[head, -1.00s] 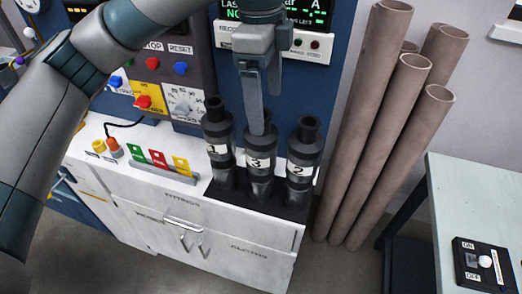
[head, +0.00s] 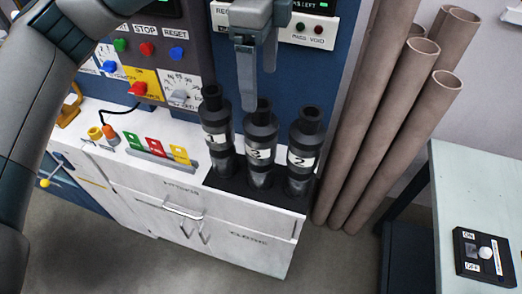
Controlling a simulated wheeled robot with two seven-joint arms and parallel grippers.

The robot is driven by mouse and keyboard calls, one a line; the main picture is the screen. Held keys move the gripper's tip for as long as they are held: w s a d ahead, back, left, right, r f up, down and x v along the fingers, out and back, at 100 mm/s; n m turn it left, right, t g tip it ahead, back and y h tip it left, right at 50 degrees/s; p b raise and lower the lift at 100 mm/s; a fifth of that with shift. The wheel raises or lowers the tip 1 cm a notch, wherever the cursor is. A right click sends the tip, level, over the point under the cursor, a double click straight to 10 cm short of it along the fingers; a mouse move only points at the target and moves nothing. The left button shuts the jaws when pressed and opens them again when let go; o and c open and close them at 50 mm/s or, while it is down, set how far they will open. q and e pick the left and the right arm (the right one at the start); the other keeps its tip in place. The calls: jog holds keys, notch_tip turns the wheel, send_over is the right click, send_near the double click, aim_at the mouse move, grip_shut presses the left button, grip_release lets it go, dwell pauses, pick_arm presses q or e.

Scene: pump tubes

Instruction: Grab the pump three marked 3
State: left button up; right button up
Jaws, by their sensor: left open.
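Three dark grey pump tubes stand upright side by side on a black base at the right end of the white cabinet top. The pump marked 3 (head: 261,143) is in the middle. The pump marked 1 (head: 217,131) stands to its left and the pump marked 2 (head: 303,151) to its right. My left gripper (head: 259,100) points down above pump 3, open, with nothing held. One finger overlaps the left side of pump 3's neck in the picture. I cannot tell whether it touches. My right gripper is not in view.
Tall brown pipes (head: 390,120) lean right of the pumps. A control panel with coloured buttons (head: 147,48) stands behind left. Red, green and yellow cards (head: 155,146) sit in a holder on the cabinet (head: 185,205). A pale table (head: 470,190) with a switch box (head: 485,255) is at right.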

aim_at(260, 105)
pick_arm(q)
notch_tip(260, 105, down, 10)
jog(key=shift+r+p, duration=0.2)
jog(key=shift+p, duration=0.9)
jog(key=shift+w+f+p, duration=0.1)
jog(key=shift+f+p, duration=0.25)
jog(key=shift+p, duration=0.05)
jog(key=f+p, duration=0.1)
jog(key=f, duration=0.3)
jog(key=shift+w+p, duration=0.2)
jog(key=shift+p, duration=0.15)
jog(key=shift+f, duration=0.25)
jog(key=c, duration=1.8)
jog(key=shift+w+d+r, duration=0.1)
jog(key=shift+r, duration=0.1)
grip_shut()
